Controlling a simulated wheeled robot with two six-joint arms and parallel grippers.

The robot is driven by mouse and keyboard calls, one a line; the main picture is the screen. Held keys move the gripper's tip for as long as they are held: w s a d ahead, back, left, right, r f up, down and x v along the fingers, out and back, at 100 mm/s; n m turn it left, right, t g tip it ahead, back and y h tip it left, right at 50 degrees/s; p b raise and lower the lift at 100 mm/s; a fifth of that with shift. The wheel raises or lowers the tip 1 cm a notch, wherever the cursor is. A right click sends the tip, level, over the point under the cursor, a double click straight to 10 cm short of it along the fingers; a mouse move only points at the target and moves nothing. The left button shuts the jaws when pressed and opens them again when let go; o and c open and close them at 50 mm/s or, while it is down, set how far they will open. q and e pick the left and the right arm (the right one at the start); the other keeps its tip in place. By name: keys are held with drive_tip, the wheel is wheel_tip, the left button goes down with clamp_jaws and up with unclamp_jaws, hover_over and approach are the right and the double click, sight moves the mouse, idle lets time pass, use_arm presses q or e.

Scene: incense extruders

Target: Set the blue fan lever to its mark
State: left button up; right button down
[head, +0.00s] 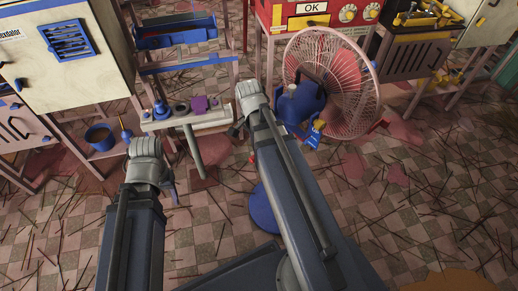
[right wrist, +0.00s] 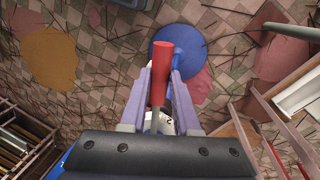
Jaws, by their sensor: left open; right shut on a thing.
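The blue fan (head: 300,105) with a pinkish wire guard stands right of centre in the head view, its round blue base (head: 264,208) partly behind my right arm. In the right wrist view the lever with a red handle (right wrist: 162,65) stands between the fingers of my right gripper (right wrist: 160,90), which is shut on it. A pale plate with a dark figure (right wrist: 168,120) shows below the handle; most of the scale is hidden, so I cannot tell the mark. My left gripper (head: 172,182) is open and empty above the floor, away from the fan.
A small bench (head: 215,120) with small parts stands left of the fan. A red machine (head: 300,22) reading OK is behind it. A white cabinet (head: 105,50) is at the left.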

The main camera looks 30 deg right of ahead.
drive_tip(key=shift+s, duration=0.15)
drive_tip(key=c, duration=0.7)
unclamp_jaws()
drive_tip(key=shift+o, duration=0.2)
drive_tip(key=shift+r, duration=0.15)
wheel_tip(320, 180, up, 7)
drive_tip(key=w+p, duration=0.1)
drive_tip(key=p, duration=0.6)
drive_tip(key=shift+w+a+r+p, duration=0.15)
drive_tip(key=shift+w+p, duration=0.1)
drive_tip(key=shift+p, duration=0.05)
drive_tip(key=shift+a, duration=0.1)
